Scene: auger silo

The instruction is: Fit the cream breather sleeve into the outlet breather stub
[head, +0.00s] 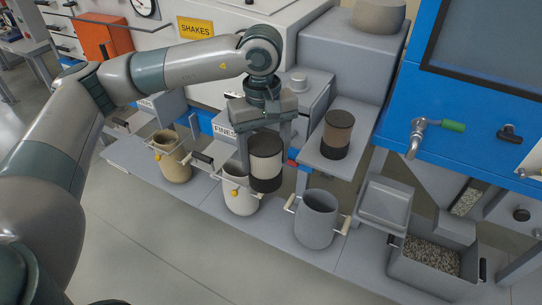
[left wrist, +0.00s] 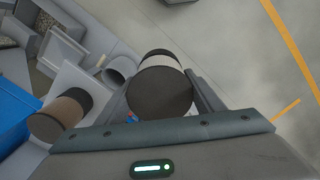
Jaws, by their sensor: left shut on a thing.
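My left gripper (head: 265,145) is shut on the cream breather sleeve (head: 265,168), a short cylinder with a dark top, a pale band and a black lower end. It hangs roughly upright above the white bucket and looks clear of it. In the left wrist view the sleeve (left wrist: 160,95) shows its dark end between the two fingers (left wrist: 163,100). A small pale round stub (head: 297,82) stands on a grey box behind the gripper; I cannot tell if it is the outlet breather stub. My right gripper is in neither view.
A brown sleeve with a black base (head: 338,130) stands on a grey shelf to the right. A tan bucket (head: 174,165), white bucket (head: 240,200) and grey bucket (head: 316,222) stand below. A blue cabinet (head: 480,110) and a gravel bin (head: 398,268) are at right.

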